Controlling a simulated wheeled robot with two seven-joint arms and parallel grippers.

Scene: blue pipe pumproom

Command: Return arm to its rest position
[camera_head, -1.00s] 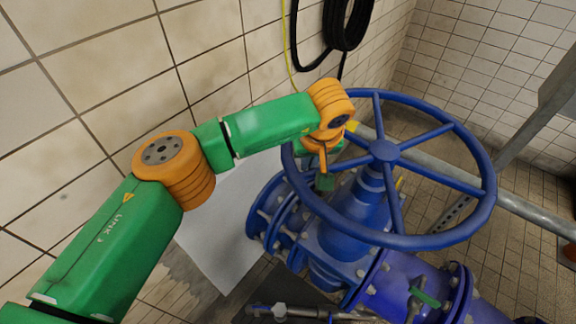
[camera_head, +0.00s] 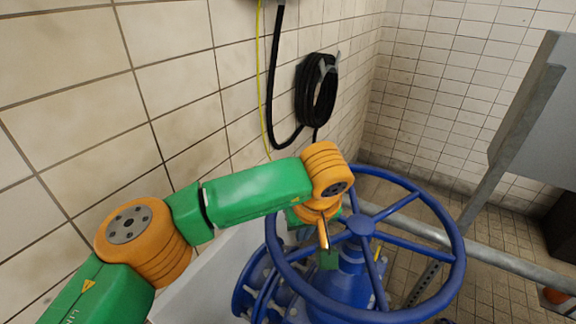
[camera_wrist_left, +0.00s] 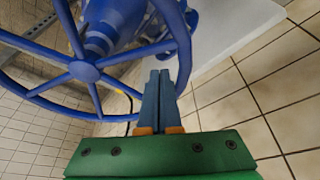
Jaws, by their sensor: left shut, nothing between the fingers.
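My left arm (camera_head: 258,192), green with orange joints, comes in from the lower left and reaches toward a large blue handwheel. My left gripper (camera_head: 328,258) is at the left part of the wheel (camera_head: 456,240) in the head view, partly hidden by my orange wrist. In the left wrist view my left gripper (camera_wrist_left: 160,76) is shut, with its two dark fingers side by side and nothing between them. The wheel's hub (camera_wrist_left: 84,71) lies left of the fingers there, and part of the rim passes behind the fingers. I cannot tell whether they touch it. My right gripper is not in view.
A tiled wall (camera_head: 110,110) runs close along the left of my arm. A coiled black hose (camera_head: 318,90) hangs on it, beside a yellow cable (camera_head: 262,100). A grey metal post (camera_head: 500,150) and a pipe (camera_head: 500,262) stand to the right. Blue valve pipework lies below the wheel.

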